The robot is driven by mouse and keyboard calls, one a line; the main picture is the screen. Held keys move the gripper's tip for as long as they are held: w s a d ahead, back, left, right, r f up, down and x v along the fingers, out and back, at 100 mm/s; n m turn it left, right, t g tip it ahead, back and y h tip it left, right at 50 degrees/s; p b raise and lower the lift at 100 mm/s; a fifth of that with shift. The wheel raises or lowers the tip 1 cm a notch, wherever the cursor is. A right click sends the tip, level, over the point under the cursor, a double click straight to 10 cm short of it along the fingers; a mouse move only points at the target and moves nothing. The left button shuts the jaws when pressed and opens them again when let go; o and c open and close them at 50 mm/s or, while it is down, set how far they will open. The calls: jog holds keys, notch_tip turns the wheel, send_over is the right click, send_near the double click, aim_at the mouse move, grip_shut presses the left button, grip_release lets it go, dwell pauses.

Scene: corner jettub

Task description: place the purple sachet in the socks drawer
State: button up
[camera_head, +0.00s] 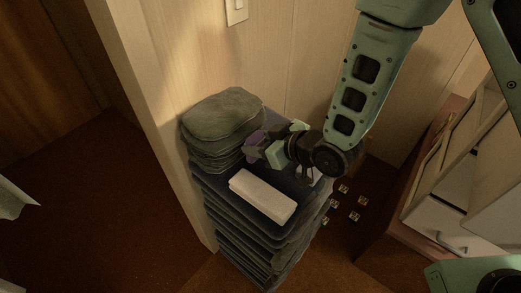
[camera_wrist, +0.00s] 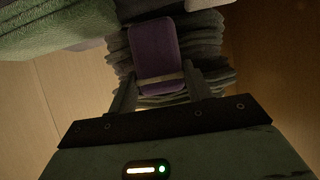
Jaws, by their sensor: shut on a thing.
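The purple sachet (camera_wrist: 154,50) is between the fingers of my gripper (camera_wrist: 158,88) in the wrist view. In the head view the sachet (camera_head: 256,143) shows as a small purple patch at the tip of my gripper (camera_head: 265,150), partly hidden by the fingers. My gripper is shut on it, just above the stack of dark folded cloth (camera_head: 235,222). I cannot tell whether the sachet still touches the stack. No drawer that I can make out as the socks drawer shows clearly.
Green folded cloths (camera_head: 224,117) and a white box-like item (camera_head: 263,195) lie on the stack. A wooden unit with white fronts (camera_head: 447,190) stands at right. Several small objects (camera_head: 354,215) lie on the floor between. A wall with a switch (camera_head: 236,11) is behind.

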jog(key=shift+f, duration=1.65)
jog(key=shift+f, duration=0.1)
jog(key=shift+f, duration=0.15)
jog(key=o, duration=1)
jog(key=shift+c, duration=0.2)
jog(key=shift+r, duration=0.2)
